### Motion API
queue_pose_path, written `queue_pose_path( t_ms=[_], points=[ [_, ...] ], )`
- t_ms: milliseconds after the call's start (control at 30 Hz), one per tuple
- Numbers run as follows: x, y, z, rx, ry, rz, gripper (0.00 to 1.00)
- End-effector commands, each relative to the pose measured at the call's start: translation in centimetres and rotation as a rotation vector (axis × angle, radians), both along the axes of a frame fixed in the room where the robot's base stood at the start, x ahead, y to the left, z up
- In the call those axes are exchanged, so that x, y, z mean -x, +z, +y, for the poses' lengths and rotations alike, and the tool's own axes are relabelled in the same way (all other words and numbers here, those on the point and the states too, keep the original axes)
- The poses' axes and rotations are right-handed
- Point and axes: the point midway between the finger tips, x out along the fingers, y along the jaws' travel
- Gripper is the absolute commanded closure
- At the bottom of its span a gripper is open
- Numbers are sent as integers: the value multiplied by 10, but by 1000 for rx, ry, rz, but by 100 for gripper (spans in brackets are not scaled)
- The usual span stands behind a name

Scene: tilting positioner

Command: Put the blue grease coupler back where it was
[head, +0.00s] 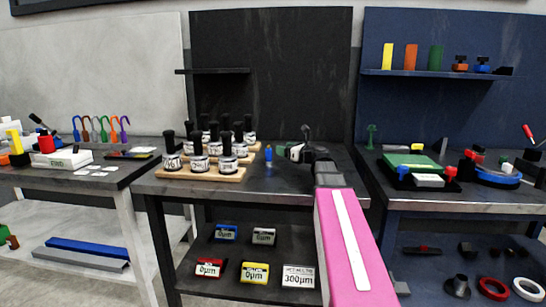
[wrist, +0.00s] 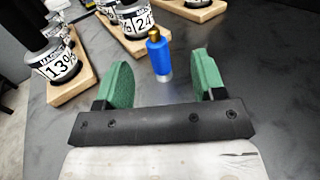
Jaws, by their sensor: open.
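The blue grease coupler (wrist: 158,56) stands upright on the dark middle bench, a blue cylinder with a brass-coloured top and a paler foot. In the head view, a small blue upright object (head: 268,155) just left of my gripper looks like the same coupler. My gripper (head: 289,151) is low over the bench top. In the wrist view, its green fingers (wrist: 168,80) are spread wide and empty. The coupler shows beyond the fingertips, within the gap between them, and neither finger appears to touch it.
Wooden stands (head: 200,174) with several black-topped labelled bottles are left of the coupler, close to the left finger. A lower shelf holds labelled blocks (head: 255,272). The right bench carries a green fixture (head: 405,163) under a wall shelf (head: 430,74). The bench right of my gripper looks clear.

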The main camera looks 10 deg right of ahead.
Motion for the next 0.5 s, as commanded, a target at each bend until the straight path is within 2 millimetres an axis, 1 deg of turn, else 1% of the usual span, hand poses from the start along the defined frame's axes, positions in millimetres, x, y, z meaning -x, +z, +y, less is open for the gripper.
queue_pose_path(
  t_ms=[167, 333, 400, 500],
  points=[
    [-14, -1, 11, 1, 2, 1, 37],
    [-35, -1, 27, 1, 2, 1, 37],
    [-40, -1, 32, 1, 2, 1, 37],
    [-44, -1, 36, 1, 0, 1, 37]
  ],
)
